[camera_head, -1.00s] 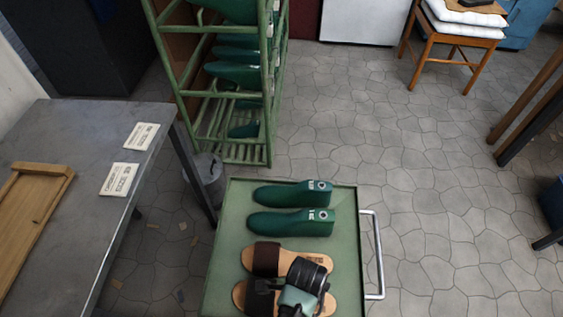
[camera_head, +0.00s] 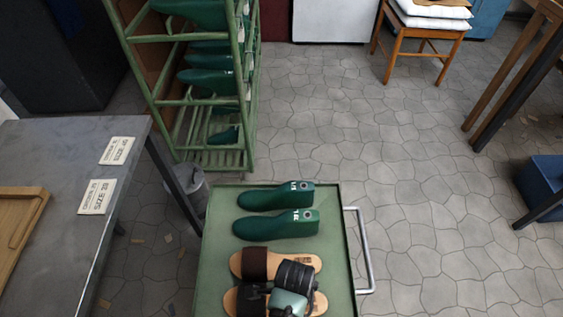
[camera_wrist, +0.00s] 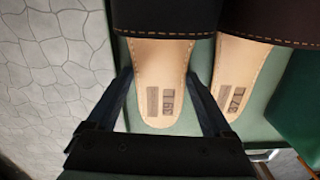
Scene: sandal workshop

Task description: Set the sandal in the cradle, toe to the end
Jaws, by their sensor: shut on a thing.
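A wooden tray-like holder (camera_head: 22,222), perhaps the cradle, sits on the grey bench, cut off at the left edge.
The green cart (camera_head: 217,228) also carries two green shoe lasts (camera_head: 275,224) and has a metal handle (camera_head: 366,250). Two size cards (camera_head: 97,196) lie on the grey bench (camera_head: 65,140). A green rack (camera_head: 180,100) of lasts and a bin (camera_head: 196,188) stand behind.

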